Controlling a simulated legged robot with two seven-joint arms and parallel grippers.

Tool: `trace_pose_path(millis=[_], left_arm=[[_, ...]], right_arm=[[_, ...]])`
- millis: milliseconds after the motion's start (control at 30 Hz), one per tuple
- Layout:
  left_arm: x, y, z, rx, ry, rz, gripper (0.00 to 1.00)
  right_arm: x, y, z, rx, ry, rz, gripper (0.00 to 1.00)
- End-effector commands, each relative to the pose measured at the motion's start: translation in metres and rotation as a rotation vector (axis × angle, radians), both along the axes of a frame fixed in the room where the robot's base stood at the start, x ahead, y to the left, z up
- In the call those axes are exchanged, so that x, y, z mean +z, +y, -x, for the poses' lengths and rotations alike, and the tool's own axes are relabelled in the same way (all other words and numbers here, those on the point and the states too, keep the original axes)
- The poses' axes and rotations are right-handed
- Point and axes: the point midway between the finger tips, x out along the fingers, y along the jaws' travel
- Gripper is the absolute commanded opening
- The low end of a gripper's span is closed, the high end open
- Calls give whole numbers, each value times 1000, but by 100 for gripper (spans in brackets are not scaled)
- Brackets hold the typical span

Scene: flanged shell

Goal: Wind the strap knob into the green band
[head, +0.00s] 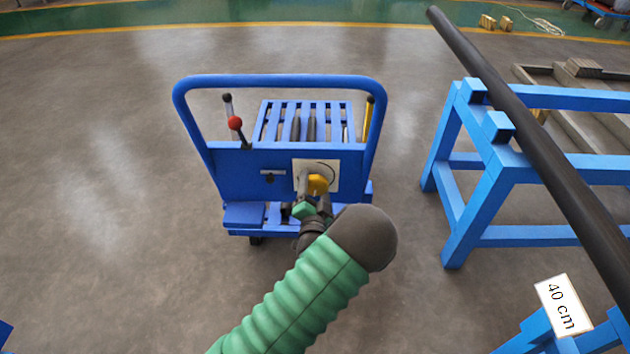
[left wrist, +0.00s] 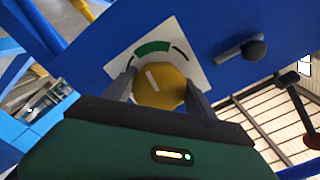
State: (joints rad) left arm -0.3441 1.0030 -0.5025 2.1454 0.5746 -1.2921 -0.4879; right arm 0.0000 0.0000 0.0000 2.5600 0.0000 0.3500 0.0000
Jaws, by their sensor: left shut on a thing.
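The yellow strap knob (left wrist: 162,90) sits on a white dial plate (left wrist: 197,73) on the blue panel. The plate carries a green band (left wrist: 152,48) with dark arcs at its sides. The knob's white mark points up and slightly left in the left wrist view, roughly at the left end of the green band. My left gripper (left wrist: 165,92) is shut on the knob, one finger on each side. In the head view, the left gripper (head: 315,190) covers part of the plate (head: 330,165) and the knob (head: 318,184). My right gripper is not in view.
The panel belongs to a blue cart (head: 232,165) with a tall hoop handle, a red-knobbed lever (head: 236,122) and a small dark handle (left wrist: 243,52) beside the plate. A blue stand (head: 490,175) with a long dark pipe (head: 540,135) stands right.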

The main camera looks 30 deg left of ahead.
Motion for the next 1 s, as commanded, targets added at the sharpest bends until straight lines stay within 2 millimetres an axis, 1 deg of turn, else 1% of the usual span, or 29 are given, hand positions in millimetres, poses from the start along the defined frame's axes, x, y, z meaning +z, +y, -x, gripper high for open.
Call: trace_pose_path(millis=[33,300,500,933,967,1000], left_arm=[[1,-2,0,-5,22,-25,23],[-1,-2,0,-5,92,-138,23],[-2,-2,0,-5,114,-174,23],[-3,-3,-1,-7,118,-180,23],[-3,-3,-1,-7,118,-180,65],[-3,-3,-1,-8,118,-180,70]], right_arm=[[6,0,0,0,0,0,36],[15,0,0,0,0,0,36],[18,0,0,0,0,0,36],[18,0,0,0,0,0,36],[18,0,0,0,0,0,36],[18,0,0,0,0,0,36]])
